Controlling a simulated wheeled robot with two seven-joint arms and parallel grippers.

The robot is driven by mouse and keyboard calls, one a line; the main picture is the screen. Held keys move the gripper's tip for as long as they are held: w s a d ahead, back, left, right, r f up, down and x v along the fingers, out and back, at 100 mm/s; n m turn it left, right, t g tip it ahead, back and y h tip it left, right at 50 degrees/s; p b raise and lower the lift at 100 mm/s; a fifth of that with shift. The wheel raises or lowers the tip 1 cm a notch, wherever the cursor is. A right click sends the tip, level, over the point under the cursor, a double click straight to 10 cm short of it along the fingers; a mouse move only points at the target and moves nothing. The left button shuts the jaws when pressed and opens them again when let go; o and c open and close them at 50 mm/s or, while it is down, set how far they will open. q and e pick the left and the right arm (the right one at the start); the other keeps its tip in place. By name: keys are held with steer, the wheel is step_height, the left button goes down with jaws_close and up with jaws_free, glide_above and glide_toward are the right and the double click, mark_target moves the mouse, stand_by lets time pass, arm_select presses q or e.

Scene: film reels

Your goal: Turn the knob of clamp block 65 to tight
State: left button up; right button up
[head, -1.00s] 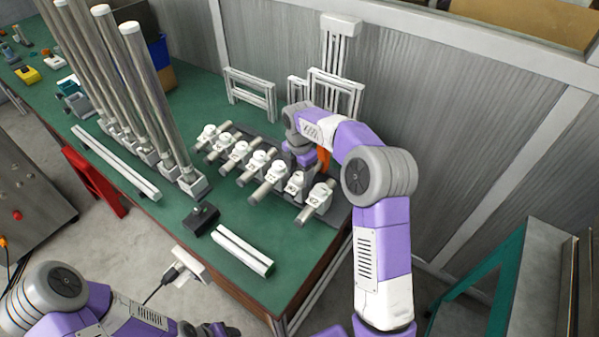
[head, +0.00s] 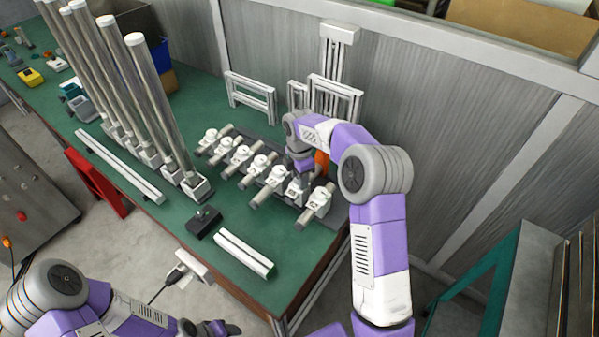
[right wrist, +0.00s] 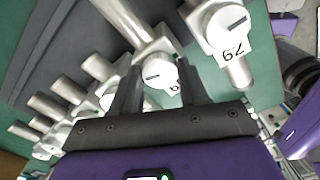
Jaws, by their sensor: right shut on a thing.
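A row of white clamp blocks with round slotted knobs stands on a dark plate (head: 262,133) on the green bench. My right gripper (head: 300,172) is down at the second block from the near right end of the row (head: 297,190). In the right wrist view, my right gripper (right wrist: 160,88) has its dark fingers on both sides of a white knob (right wrist: 160,74), shut on it. The tag beside this knob is mostly covered, so its number is not readable. My left gripper (head: 222,328) is at the bottom edge, away from the row, its jaws unclear.
A neighbouring block (right wrist: 229,27) with an inverted two-digit tag stands close to the right finger. Tall metal posts (head: 155,95) stand left of the row. A white rail (head: 244,252) and a small black block (head: 203,222) lie in front. White frames (head: 335,95) stand behind.

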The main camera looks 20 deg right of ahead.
steer(key=m+p, duration=0.2)
steer(key=m, duration=0.1)
steer(key=shift+r+m, duration=0.15)
steer(key=shift+m, duration=0.15)
steer(key=m+p, duration=0.2)
steer(key=m, duration=0.1)
steer(key=shift+m, duration=0.3)
steer(key=m+p, duration=0.1)
steer(key=m, duration=0.2)
steer(key=shift+m, duration=0.4)
steer(key=m+p, duration=0.1)
steer(key=m, duration=0.3)
steer(key=m+p, duration=0.1)
steer(key=m, duration=0.4)
steer(key=shift+p, duration=0.3)
steer(key=m+p, duration=0.1)
steer(key=m, duration=0.3)
steer(key=shift+m, duration=0.3)
steer(key=m+p, duration=0.1)
steer(key=m, duration=0.3)
steer(key=shift+a+m+p, duration=0.1)
steer(key=shift+m+p, duration=0.45)
steer(key=shift+m, duration=1.55)
